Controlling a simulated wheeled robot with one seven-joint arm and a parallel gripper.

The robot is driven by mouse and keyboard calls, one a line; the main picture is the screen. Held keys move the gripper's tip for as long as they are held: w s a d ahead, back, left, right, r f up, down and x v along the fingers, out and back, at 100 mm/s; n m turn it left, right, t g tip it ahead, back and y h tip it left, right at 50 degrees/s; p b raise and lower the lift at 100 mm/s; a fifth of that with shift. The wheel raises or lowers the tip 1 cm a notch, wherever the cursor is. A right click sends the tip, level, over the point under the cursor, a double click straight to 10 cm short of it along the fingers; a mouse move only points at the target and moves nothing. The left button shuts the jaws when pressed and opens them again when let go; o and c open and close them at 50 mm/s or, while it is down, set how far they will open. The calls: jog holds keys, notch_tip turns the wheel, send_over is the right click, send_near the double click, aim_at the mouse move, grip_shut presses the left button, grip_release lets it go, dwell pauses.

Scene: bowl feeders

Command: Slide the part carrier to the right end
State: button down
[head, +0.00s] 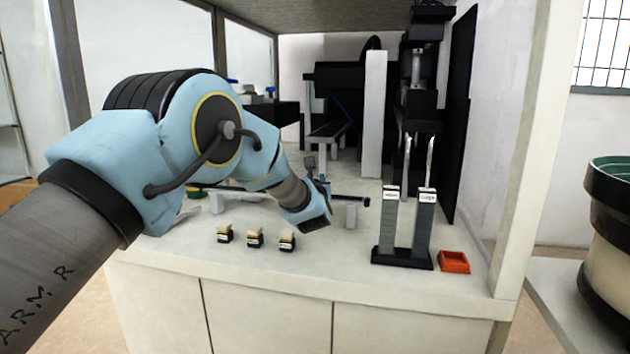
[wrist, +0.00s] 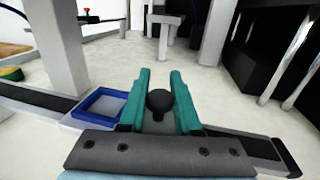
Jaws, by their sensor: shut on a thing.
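The part carrier shows in the wrist view as a grey plate with a blue-rimmed square tray (wrist: 84,116), sitting on a dark rail (wrist: 40,98). A round black knob (wrist: 158,101) stands beside the tray, between the teal fingers of my gripper (wrist: 161,78). My gripper is shut on this knob. The rail continues to the right of the gripper and ends at a dark end block (wrist: 287,157). In the head view my gripper (head: 322,196) is low over the bench and hides the carrier; the right stretch of the rail (head: 348,198) shows beyond it.
Several small black-and-yellow parts (head: 255,238) sit on the bench in front of the rail. Two grey upright magazines (head: 387,226) on a black base stand to the right, with an orange tray (head: 454,262) beside them. A white post (head: 375,115) rises behind.

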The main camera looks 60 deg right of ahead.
jog(key=s+d+b, duration=0.2)
jog(key=s, duration=0.6)
jog(key=shift+s+d, duration=0.15)
jog(key=shift+s, duration=0.25)
jog(key=c, duration=0.6)
grip_release()
jog(key=shift+s, duration=0.1)
jog(key=b+v, duration=0.1)
jog(key=v, duration=0.9)
jog(key=shift+a, duration=0.35)
jog(key=shift+s, duration=0.15)
